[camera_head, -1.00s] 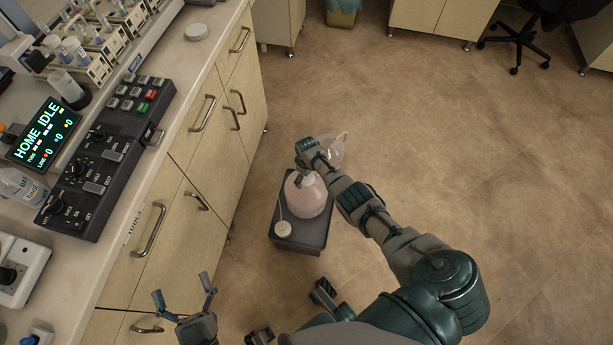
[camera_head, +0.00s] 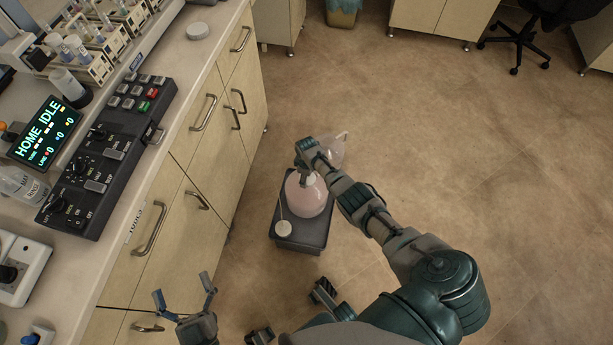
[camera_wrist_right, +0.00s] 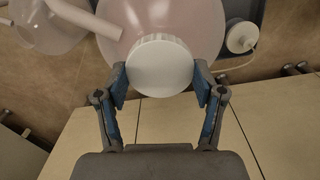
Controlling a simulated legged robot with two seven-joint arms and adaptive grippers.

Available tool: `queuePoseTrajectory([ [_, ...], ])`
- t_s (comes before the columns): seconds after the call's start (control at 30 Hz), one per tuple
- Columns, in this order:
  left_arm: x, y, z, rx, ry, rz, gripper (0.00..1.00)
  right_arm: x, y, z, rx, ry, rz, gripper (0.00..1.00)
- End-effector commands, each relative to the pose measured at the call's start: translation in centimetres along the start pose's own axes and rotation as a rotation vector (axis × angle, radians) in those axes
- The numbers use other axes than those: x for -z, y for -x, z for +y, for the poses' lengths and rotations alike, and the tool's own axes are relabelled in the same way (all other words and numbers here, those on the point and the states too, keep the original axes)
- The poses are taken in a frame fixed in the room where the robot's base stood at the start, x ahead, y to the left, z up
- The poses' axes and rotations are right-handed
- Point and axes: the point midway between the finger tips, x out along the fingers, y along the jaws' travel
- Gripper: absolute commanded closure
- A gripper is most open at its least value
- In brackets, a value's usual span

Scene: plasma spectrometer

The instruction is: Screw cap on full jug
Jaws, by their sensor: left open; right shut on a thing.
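The full jug (camera_head: 306,199), filled with pink liquid, stands on a dark grey tray or stand (camera_head: 304,240) on the floor. My right gripper (camera_head: 304,177) reaches down over the jug's top. In the right wrist view its fingers (camera_wrist_right: 160,88) are shut on a white ridged cap (camera_wrist_right: 158,66), one finger on each side. The cap lines up with the jug body (camera_wrist_right: 165,17) behind it and hides the neck, so I cannot tell how far it is seated. My left gripper (camera_head: 182,290) is open and empty, low beside the counter.
A clear, empty-looking jug (camera_head: 333,150) stands behind the full one. A white round cap with a thin tube (camera_head: 283,228) lies on the dark stand's front. Counter drawers (camera_head: 150,235) close off the left. Another white disc (camera_head: 197,31) lies on the counter. The floor to the right is open.

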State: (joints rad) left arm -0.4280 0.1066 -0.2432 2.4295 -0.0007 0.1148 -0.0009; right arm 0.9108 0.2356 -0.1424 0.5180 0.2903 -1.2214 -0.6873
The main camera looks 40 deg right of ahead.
Motion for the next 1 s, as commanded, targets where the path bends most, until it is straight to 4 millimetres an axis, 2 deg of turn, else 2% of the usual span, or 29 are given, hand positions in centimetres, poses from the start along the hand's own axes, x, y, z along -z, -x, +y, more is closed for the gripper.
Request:
queuePoseTrajectory([
  [0.1, 0.19, -0.04, 0.03, -0.001, -0.001, 0.002, 0.0, -0.19, 0.14, 0.53, -0.011, -0.154, -0.001, 0.95],
  [0.2, 0.22, -0.06, 0.05, -0.001, -0.001, 0.002, 0.0, -0.26, 0.11, 0.6, -0.012, -0.238, -0.001, 0.95],
  [0.4, 0.21, -0.04, 0.04, -0.001, -0.001, 0.002, 0.0, -0.3, 0.05, 0.57, -0.012, -0.251, -0.002, 0.95],
  [0.43, 0.21, -0.04, 0.03, -0.001, -0.001, 0.002, 0.0, -0.3, 0.05, 0.56, -0.011, -0.25, -0.003, 0.24],
  [0.5, 0.21, -0.04, 0.03, -0.001, -0.001, 0.002, 0.0, -0.28, 0.03, 0.5, -0.01, -0.25, -0.003, 0.07],
  [0.53, 0.21, -0.03, 0.03, -0.001, -0.001, 0.002, 0.0, -0.26, 0.03, 0.48, -0.01, -0.249, -0.002, 0.03],
  [1.0, 0.24, -0.02, 0.03, -0.001, -0.001, 0.002, 0.0, -0.08, 0.59, 0.31, -0.005, -0.247, 0.0, 0.03],
])
